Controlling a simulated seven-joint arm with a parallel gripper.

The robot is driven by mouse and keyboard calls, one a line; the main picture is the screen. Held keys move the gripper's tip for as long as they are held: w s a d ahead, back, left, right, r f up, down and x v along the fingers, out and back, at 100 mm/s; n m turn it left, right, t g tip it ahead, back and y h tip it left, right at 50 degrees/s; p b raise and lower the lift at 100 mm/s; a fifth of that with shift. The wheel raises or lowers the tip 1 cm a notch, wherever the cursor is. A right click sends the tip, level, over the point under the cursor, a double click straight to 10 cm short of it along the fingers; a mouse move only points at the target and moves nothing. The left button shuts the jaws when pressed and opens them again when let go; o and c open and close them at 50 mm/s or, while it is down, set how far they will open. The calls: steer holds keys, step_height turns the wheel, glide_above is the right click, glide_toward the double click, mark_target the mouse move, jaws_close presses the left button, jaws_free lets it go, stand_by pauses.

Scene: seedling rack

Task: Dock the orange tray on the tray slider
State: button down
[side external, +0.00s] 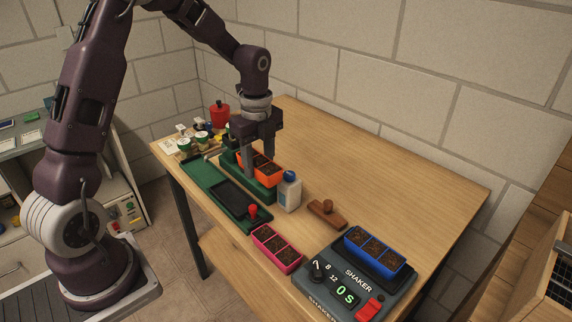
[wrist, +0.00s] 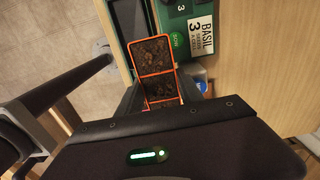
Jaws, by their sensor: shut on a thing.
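The orange tray (side external: 268,181), with soil in its cells, is at the green station near the table's middle; it also shows in the wrist view (wrist: 159,88). My gripper (side external: 258,170) points down over it and is shut on it, hiding part of it. I cannot tell whether the tray rests on the station or hangs just above it. The tray slider (side external: 203,175) is a long green base beside it, toward the table's front edge. It has a black recessed plate and a red knob (side external: 253,210) at its near end. The plate looks empty.
A white bottle (side external: 289,192) stands close by the tray's near end. A wooden stamp (side external: 327,213), pink tray (side external: 277,248) and shaker (side external: 345,285) bearing a blue tray (side external: 375,251) lie nearer. A red pot (side external: 220,115) and small tubs stand behind. The table's right side is clear.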

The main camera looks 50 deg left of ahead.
glide_above(233, 199)
step_height(233, 199, down, 3)
steer(key=shift+f, duration=3.15)
steer(key=shift+f, duration=0.15)
steer(key=shift+r, duration=0.2)
steer(key=shift+r, duration=0.6)
steer(key=shift+f, duration=0.65)
steer(key=shift+r, duration=0.65)
